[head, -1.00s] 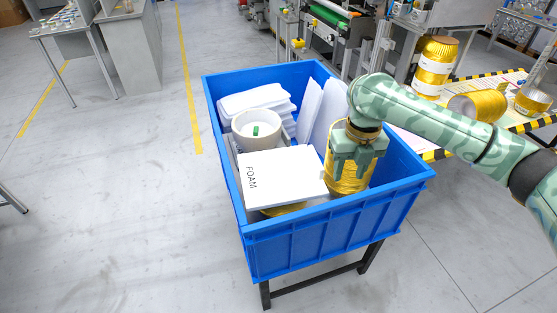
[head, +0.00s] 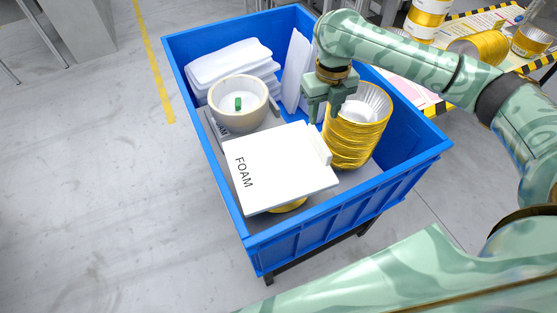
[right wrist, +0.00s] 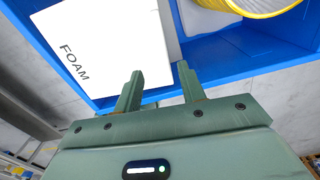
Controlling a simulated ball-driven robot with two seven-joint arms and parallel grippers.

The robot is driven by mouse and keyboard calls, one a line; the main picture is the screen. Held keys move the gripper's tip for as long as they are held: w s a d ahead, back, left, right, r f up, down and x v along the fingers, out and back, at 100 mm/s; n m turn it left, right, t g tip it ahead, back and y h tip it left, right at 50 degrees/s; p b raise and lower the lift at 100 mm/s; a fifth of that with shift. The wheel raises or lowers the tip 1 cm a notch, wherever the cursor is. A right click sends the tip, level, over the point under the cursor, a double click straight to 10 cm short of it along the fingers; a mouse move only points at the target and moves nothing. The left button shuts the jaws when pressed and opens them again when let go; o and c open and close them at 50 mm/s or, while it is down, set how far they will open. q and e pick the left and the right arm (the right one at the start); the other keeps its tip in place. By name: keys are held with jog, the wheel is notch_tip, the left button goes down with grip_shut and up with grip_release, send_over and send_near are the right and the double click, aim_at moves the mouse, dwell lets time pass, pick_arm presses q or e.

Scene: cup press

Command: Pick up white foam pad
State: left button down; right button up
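The white foam pad (head: 285,168), marked FOAM, lies flat near the front of the blue crate (head: 352,217), with a gold thing partly hidden beneath it. My right gripper (head: 322,112) is above the crate, beyond the pad's upper right corner and at the left edge of the gold stack. In the right wrist view the two fingers (right wrist: 160,80) are apart with nothing held between them. The left finger overlaps the pad's edge (right wrist: 105,40) in that picture; I cannot tell whether they touch. My left gripper is out of view.
A stack of gold cups (head: 355,135) stands right of the pad. A cream bowl (head: 238,118) with a green piece stands behind it. White folded pieces (head: 230,65) fill the back left. The crate walls rise around everything. A striped-edge table (head: 440,108) stands at right.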

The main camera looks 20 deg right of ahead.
jog(key=b, duration=0.1)
send_over(320, 139)
notch_tip(320, 139, down, 4)
jog(key=shift+w+a+f, duration=0.15)
jog(key=shift+f, duration=0.1)
jog(key=shift+f+b, duration=0.5)
jog(key=shift+f, duration=0.25)
jog(key=f+b, duration=0.1)
jog(key=f, duration=0.1)
jog(key=f+b, duration=0.1)
jog(key=f, duration=0.2)
jog(key=shift+d+b, duration=0.2)
jog(key=shift+b, duration=0.15)
jog(key=shift+r, duration=0.2)
grip_shut()
